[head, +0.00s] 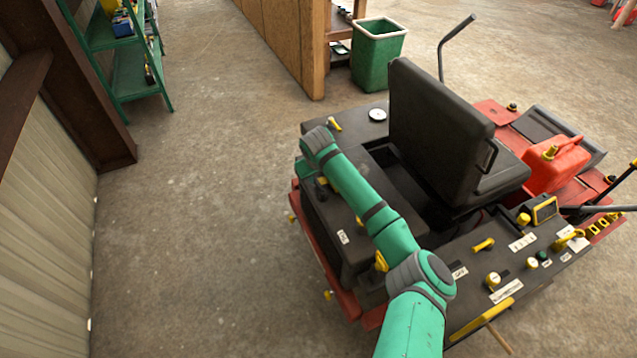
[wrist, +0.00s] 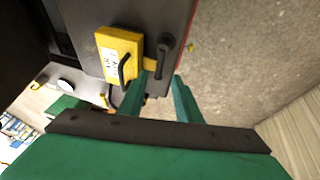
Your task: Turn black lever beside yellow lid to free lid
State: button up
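In the wrist view a yellow lid (wrist: 118,55) with a white label and a black handle sits on a dark panel. The black lever (wrist: 164,50) is just right of the lid, its knob end up in the picture and its arm pointing down across a yellow tab. My gripper (wrist: 160,79) has its two green fingers spread with a clear gap and nothing between them. The lever lies just past the fingertips, roughly in line with the gap. Contact cannot be told. In the head view my green arm reaches over the mower; I cannot make out the gripper, lid or lever there.
The red and black mower (head: 357,220) has a black seat (head: 440,130) beside my arm and a red fuel can (head: 556,166) beyond. A green bin (head: 378,58) and a green shelf (head: 130,75) stand behind. Concrete floor left of the mower is clear.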

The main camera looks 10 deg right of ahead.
aim_at(318, 184)
jog(key=x, duration=0.8)
jog(key=shift+w+a, duration=0.1)
jog(key=shift+w, duration=0.2)
jog(key=shift+a+f, duration=0.15)
jog(key=shift+f, duration=0.1)
jog(key=shift+d+f, duration=0.2)
jog(key=shift+d, duration=0.35)
jog(key=shift+a, duration=0.25)
grip_shut()
